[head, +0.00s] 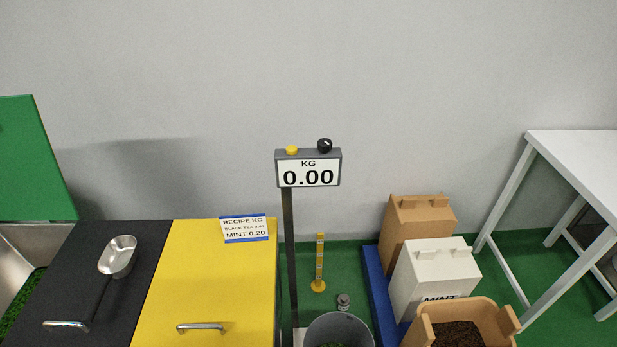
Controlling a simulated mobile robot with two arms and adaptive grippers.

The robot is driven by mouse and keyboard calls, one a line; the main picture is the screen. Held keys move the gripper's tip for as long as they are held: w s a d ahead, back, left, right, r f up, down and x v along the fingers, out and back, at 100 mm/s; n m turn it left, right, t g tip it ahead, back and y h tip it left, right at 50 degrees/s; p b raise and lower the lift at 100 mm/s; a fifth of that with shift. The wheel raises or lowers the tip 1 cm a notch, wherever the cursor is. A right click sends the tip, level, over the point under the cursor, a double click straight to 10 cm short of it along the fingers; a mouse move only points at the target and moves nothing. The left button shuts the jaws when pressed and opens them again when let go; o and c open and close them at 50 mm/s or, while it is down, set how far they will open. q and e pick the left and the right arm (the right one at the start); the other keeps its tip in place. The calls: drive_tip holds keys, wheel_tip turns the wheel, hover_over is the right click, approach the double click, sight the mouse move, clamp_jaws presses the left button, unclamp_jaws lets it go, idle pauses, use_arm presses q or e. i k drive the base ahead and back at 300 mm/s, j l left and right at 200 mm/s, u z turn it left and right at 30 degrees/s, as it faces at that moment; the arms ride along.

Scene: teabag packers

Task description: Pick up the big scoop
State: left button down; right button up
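A metal scoop (118,257) with a bright steel bowl lies on the black lid (140,290) at the left of the head view. Its dark handle seems to run toward the lid's front, hard to make out against the black. It is the only scoop I see, so I cannot compare its size with another. Neither of my grippers shows in this view.
A yellow lid (215,290) with a recipe card (244,229) adjoins the black one. An open green lid (32,160) stands at left. The scale display (308,168) reads 0.00 above a grey bucket (340,328). Boxes (436,275) and a white table (580,150) are right.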

sight(111, 278)
drive_tip(key=u, duration=1.3)
drive_tip(key=k+z, duration=0.65)
drive_tip(key=z, duration=0.2)
drive_tip(key=k+l+z, duration=0.2)
drive_tip(key=z, duration=0.25)
drive_tip(key=k, duration=0.1)
